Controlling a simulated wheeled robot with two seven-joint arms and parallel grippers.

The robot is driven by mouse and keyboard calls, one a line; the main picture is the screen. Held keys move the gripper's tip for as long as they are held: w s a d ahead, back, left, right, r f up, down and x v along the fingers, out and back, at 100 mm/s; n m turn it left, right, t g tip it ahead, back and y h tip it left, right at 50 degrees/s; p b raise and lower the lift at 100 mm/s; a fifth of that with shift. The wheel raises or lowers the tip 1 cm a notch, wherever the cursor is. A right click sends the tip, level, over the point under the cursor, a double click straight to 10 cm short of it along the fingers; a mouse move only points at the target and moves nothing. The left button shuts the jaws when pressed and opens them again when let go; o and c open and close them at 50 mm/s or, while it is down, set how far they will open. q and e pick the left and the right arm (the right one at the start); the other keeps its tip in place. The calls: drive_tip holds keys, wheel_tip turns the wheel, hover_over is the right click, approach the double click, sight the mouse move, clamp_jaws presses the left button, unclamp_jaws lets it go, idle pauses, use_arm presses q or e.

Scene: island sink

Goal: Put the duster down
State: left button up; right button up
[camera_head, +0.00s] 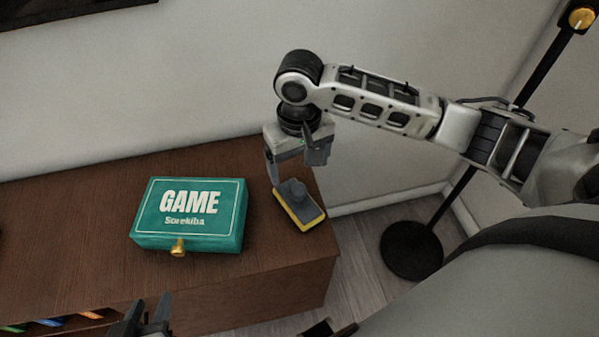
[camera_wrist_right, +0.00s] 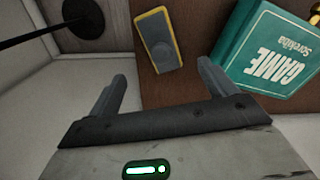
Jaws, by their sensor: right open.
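The duster (camera_head: 302,210), a grey block with a handle and a yellow edge, lies flat on the brown cabinet top (camera_head: 90,185) near its right end. In the right wrist view the duster (camera_wrist_right: 158,42) lies beyond the fingertips, apart from them. My right gripper (camera_head: 293,160) is open and empty, pointing down above the duster. It also shows in the right wrist view (camera_wrist_right: 162,80), with nothing between its fingers. My left gripper (camera_head: 148,308) shows only its dark fingertips at the bottom edge of the head view; its opening is unclear.
A green game box (camera_head: 190,215) with a gold clasp lies on the cabinet left of the duster. A black stand (camera_head: 410,250) is on the floor to the right. A wall is behind the cabinet. The cabinet's right edge is close to the duster.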

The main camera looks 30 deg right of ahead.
drive_tip(key=s+a+f+t+y, duration=0.1)
drive_tip(key=a+f+y, duration=0.1)
drive_tip(key=a, duration=0.2)
drive_tip(key=s+a+f+n+t+y, duration=0.1)
drive_tip(key=s+a+f+t+y, duration=0.1)
drive_tip(key=a, duration=0.3)
drive_tip(key=s+a+f+n+t+y, duration=0.1)
drive_tip(key=a+f+t+y, duration=0.1)
drive_tip(key=a, duration=0.2)
drive_tip(key=shift+s+a+y, duration=0.3)
drive_tip(key=shift+s, duration=0.1)
drive_tip(key=s+t, duration=0.1)
drive_tip(key=s+d+t, duration=0.1)
drive_tip(key=t, duration=0.1)
drive_tip(key=shift+d+f, duration=0.15)
drive_tip(key=shift+d, duration=0.1)
drive_tip(key=s+d+t+h, duration=0.2)
drive_tip(key=s+d+t, duration=0.1)
drive_tip(key=d, duration=0.2)
drive_tip(key=shift+s+d+h, duration=0.3)
drive_tip(key=shift+s+h, duration=0.05)
drive_tip(key=shift+h, duration=0.05)
